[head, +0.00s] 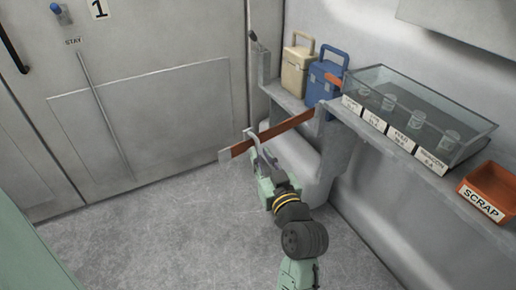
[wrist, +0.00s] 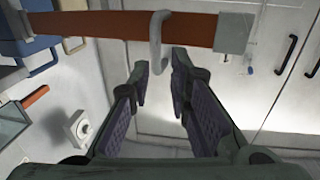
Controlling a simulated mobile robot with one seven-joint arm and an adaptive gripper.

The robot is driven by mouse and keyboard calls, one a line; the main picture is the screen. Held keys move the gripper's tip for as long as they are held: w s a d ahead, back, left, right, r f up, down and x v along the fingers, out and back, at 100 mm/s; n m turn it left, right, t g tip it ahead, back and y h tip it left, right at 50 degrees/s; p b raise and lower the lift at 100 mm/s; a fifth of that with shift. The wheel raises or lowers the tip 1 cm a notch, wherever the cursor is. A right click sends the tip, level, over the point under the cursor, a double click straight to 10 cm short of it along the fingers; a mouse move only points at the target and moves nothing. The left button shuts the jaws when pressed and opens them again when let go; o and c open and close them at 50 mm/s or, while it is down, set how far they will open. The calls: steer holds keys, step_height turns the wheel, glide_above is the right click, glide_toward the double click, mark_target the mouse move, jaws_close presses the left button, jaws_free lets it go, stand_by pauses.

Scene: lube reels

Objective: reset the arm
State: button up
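My arm reaches up from the bottom of the head view, and my gripper (head: 258,160) is beside a long red-brown bar (head: 288,130) with a grey end. In the wrist view my gripper (wrist: 160,72) has its two dark fingers apart, with a clear gap between the pads. A grey hook (wrist: 157,42) crosses the bar (wrist: 100,25), and its lower end shows in the gap between the fingertips. No contact between fingers and hook is visible. The hook also shows in the head view (head: 254,138).
A shelf (head: 375,135) along the right wall carries a glass-sided case (head: 480,135) with small jars, a cream can (head: 296,72), a blue can (head: 322,82) and an orange SCRAP bin (head: 488,190). A grey door (head: 150,120) stands at the back left. The floor (head: 170,235) at left is clear.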

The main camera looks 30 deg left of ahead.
steer(key=shift+s+d, duration=0.25)
stand_by(0.3)
